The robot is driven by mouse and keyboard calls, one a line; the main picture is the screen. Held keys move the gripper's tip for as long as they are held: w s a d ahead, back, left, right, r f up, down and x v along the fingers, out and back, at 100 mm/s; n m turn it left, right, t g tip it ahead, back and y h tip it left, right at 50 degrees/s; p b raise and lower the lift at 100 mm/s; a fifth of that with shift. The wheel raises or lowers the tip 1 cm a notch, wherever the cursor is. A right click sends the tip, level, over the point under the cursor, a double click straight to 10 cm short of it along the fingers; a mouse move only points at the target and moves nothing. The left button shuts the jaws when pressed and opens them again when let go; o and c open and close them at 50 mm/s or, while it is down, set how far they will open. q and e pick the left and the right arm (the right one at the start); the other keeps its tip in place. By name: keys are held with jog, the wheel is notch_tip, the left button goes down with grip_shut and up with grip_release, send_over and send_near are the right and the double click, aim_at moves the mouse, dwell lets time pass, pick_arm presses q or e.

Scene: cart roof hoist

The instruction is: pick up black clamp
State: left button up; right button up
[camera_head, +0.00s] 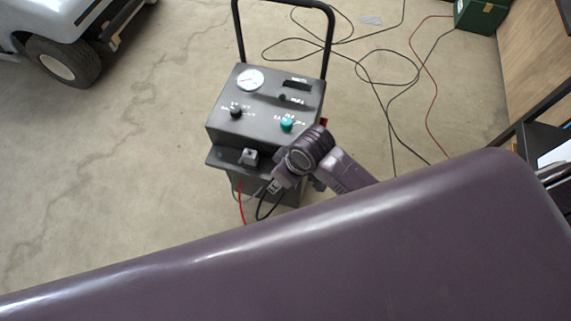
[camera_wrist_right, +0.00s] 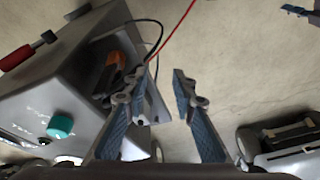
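The charger (camera_head: 262,105) is a dark grey wheeled box with a gauge, knobs and a front shelf. I cannot make out the black clamp for certain. In the right wrist view a dark piece with an orange-brown part (camera_wrist_right: 117,65) sits in the charger's opening, beside the left finger. A black cable (camera_wrist_right: 158,36) runs near that finger's tip. My right gripper (camera_head: 274,186) is at the charger's front right corner. In the wrist view the right gripper (camera_wrist_right: 163,82) has its fingers apart, with floor visible between them. My left gripper is not in view.
A broad purple-grey surface (camera_head: 330,245) covers the lower head view and hides part of my arm. A red cable (camera_head: 242,205) hangs by the charger. Cables (camera_head: 385,70) lie on the floor behind. A vehicle (camera_head: 60,30) stands far left. Floor left of the charger is clear.

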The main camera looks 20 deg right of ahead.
jog(key=w+d+r+n, duration=0.1)
jog(key=w, duration=0.1)
jog(key=w+d+r+n+g+h, duration=0.1)
jog(key=w+r+n, duration=0.1)
jog(key=w+d+r+n+g+h, duration=0.1)
jog(key=w+d+r, duration=0.1)
jog(key=w, duration=0.1)
jog(key=shift+d, duration=0.1)
jog(key=shift+w+d+f+h, duration=0.1)
jog(key=shift+d+f+h, duration=0.1)
jog(key=shift+h, duration=0.1)
jog(key=f, duration=1.1)
jog(key=shift+a+f, duration=0.2)
jog(key=shift+f, duration=0.05)
grip_shut()
